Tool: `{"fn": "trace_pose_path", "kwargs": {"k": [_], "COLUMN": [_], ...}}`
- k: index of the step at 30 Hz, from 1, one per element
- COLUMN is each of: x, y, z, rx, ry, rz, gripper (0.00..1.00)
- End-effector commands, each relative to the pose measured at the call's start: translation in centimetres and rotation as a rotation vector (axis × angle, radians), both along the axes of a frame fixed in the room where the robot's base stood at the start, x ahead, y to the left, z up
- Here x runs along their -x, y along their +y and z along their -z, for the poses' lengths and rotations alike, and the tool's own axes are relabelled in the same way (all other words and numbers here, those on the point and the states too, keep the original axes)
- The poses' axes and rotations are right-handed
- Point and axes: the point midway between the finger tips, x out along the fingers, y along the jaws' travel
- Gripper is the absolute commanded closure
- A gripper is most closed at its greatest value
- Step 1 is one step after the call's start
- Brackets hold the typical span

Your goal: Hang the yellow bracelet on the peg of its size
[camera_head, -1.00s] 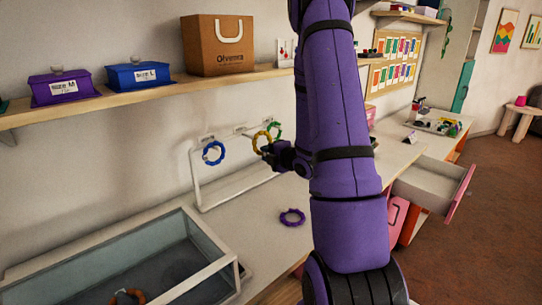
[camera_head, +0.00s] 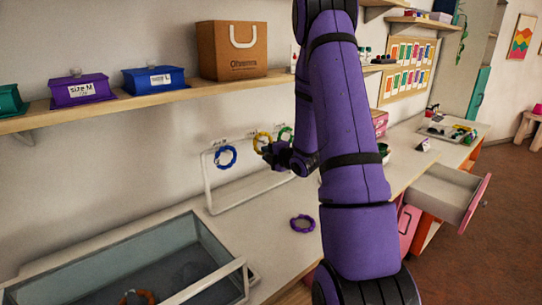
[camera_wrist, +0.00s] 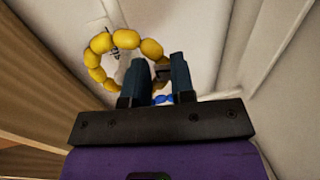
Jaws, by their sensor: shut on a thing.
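The yellow bracelet (camera_head: 261,141) is a ring of beads held upright at the rack, between the blue bracelet (camera_head: 226,158) and the green bracelet (camera_head: 285,134). My gripper (camera_head: 268,152) is shut on its lower right side. In the wrist view the yellow bracelet (camera_wrist: 94,45) stands beside and beyond the fingers (camera_wrist: 157,78). A small dark metallic part shows within its ring there; I cannot tell whether the bracelet is around a peg. The white wire rack (camera_head: 208,186) stands against the wall. The blue and green bracelets hang on it; the green one is partly hidden by my arm.
A purple bracelet (camera_head: 303,224) lies on the white counter (camera_head: 270,245) in front of the rack. A glass-sided case (camera_head: 130,262) stands at the lower left. A shelf (camera_head: 130,103) with boxes and a paper bag (camera_head: 232,50) runs above. An open drawer (camera_head: 445,190) juts out at right.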

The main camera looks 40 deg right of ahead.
Motion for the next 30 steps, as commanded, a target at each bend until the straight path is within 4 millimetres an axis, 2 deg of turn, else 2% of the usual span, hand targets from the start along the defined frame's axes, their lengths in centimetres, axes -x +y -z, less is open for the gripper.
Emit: {"fn": "trace_pose_path", "kwargs": {"k": [8,15,30], "x": [-1.7,-1.9,-2.0], "y": [0.0,-0.1,-0.1], "z": [0.0,1.1,1.4], "rx": [0.001,-0.001,-0.001], "ry": [-0.001,0.000,-0.001], "rz": [-0.002,0.000,0.000], "gripper": [1.00,1.00,1.00]}}
